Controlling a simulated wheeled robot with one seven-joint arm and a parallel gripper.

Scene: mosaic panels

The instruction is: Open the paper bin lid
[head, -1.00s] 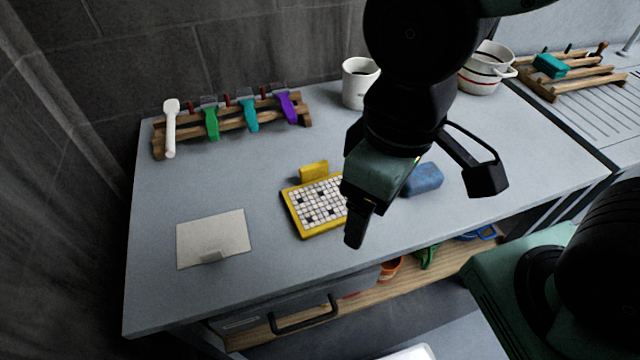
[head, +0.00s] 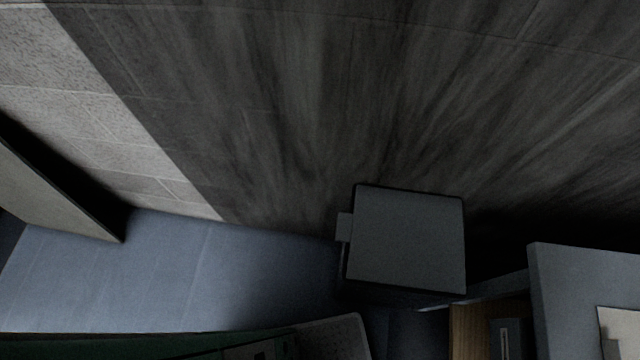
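A dark grey square bin (head: 405,240) stands on the floor against the dark wall, left of the workbench. I take it to be the paper bin. Its flat lid is shut and a small tab (head: 344,227) sticks out at its left edge. The bin's body is mostly hidden below the lid. My gripper is not in view.
The workbench corner (head: 560,280) stands close to the right of the bin, with a pale plate (head: 621,330) on it. Blue-grey floor (head: 200,270) is clear to the left. A pale panel (head: 50,190) stands at the far left. Part of my own body shows along the bottom edge.

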